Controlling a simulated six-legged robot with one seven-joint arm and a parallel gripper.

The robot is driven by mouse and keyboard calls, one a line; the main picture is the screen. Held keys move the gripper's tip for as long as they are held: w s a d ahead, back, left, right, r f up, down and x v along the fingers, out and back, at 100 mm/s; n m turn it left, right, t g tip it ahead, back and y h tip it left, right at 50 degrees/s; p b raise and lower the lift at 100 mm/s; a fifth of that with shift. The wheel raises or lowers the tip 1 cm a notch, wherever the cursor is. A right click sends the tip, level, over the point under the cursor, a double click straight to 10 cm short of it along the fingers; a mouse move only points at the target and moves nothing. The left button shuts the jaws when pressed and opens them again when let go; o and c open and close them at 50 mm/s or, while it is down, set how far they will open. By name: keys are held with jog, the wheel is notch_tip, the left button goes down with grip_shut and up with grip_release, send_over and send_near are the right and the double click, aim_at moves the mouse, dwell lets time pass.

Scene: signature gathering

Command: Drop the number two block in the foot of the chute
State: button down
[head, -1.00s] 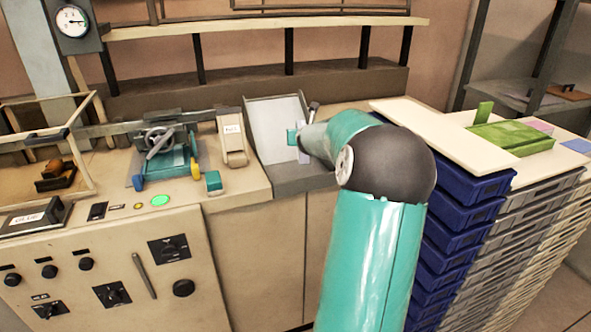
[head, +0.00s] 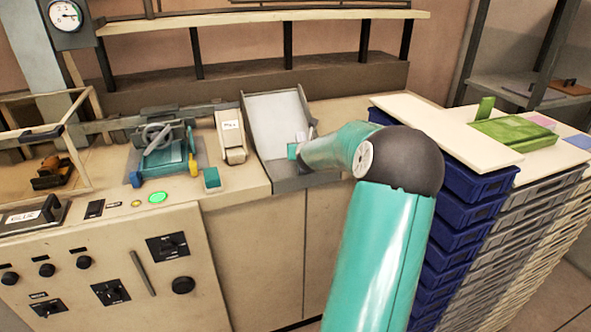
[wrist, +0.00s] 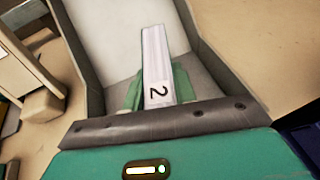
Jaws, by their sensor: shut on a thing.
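The chute (head: 273,113) is an open grey tray with a pale sloping bed and raised sides, standing on the counter in the head view. Its bed also shows in the wrist view (wrist: 103,40). My gripper (head: 296,151) is at the lower, near end of the chute, between its sides. In the wrist view its green fingers (wrist: 157,88) are shut on the number two block (wrist: 157,60), a long pale block with a "2" on its near end. In the head view the block is mostly hidden by the gripper. I cannot tell whether the block touches the chute floor.
A cream labelled device (head: 231,137) stands just left of the chute, with a teal machine (head: 163,155) further left. Stacked blue trays (head: 462,213) and a cream board (head: 440,130) are to the right. Bare counter shows behind and right of the chute.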

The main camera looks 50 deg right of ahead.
jog(key=shift+r, duration=0.1)
jog(key=c, duration=1)
grip_release()
jog(key=shift+c, duration=0.2)
jog(key=v, duration=1.3)
jog(key=shift+s+a, duration=0.25)
jog(key=shift+r, duration=0.1)
